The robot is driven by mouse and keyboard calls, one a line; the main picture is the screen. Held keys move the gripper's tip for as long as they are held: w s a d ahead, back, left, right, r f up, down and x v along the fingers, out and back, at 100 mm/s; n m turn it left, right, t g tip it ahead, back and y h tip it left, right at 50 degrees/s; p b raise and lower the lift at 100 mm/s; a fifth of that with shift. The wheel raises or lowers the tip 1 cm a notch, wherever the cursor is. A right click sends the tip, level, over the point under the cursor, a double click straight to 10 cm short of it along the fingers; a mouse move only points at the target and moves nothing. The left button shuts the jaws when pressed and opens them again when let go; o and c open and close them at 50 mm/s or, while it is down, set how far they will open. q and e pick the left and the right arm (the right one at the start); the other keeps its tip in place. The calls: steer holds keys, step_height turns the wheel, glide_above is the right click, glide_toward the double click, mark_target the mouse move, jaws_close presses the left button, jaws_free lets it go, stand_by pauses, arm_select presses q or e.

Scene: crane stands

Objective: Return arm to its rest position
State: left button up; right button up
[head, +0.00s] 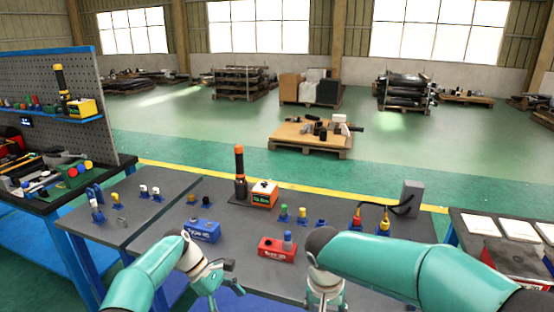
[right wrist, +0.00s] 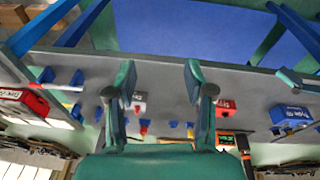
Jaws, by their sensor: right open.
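My left arm (head: 145,272) comes in from the lower left over the front of the grey table, teal and white. Its gripper (head: 220,277) hangs below and right of the blue box (head: 203,231), and its finger gap is not clear. My right arm (head: 420,268) reaches in from the lower right, and its gripper (head: 326,296) points down at the table's front edge, partly cut off by the frame. In the right wrist view the right gripper (right wrist: 160,88) has two teal fingers wide apart with nothing between them.
The grey table (head: 160,238) holds a red box (head: 278,248) with a blue-grey knob, an orange-white box (head: 264,194), a dark bottle with an orange top (head: 240,175) and several small coloured pieces. A pegboard bench (head: 70,120) stands left. Green floor lies beyond.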

steer(key=s+d+f+m+g, duration=0.1)
steer(key=s+d+f+g, duration=0.3)
steer(key=f, duration=0.6)
arm_select(q)
steer(key=s+f+m+t+y, duration=0.1)
steer(key=s+f+m, duration=0.5)
steer(key=s, duration=0.9)
steer(key=s+f+m+t+y, duration=0.2)
steer(key=s+f+m, duration=0.5)
steer(key=s+f, duration=0.5)
steer(key=s, duration=0.3)
steer(key=shift+s+a+f, duration=0.15)
steer(key=shift+s+f, duration=0.1)
steer(key=shift+s, duration=0.1)
arm_select(e)
steer(key=s+a+f+t+y, duration=0.1)
steer(key=s+f+y, duration=0.1)
steer(key=s+f, duration=0.7)
steer(key=s+a+f+n+t+y, duration=0.1)
steer(key=s+f+y, duration=0.2)
steer(key=s+f, duration=0.6)
steer(key=shift+s+f+t, duration=0.15)
steer(key=shift+f+t, duration=0.15)
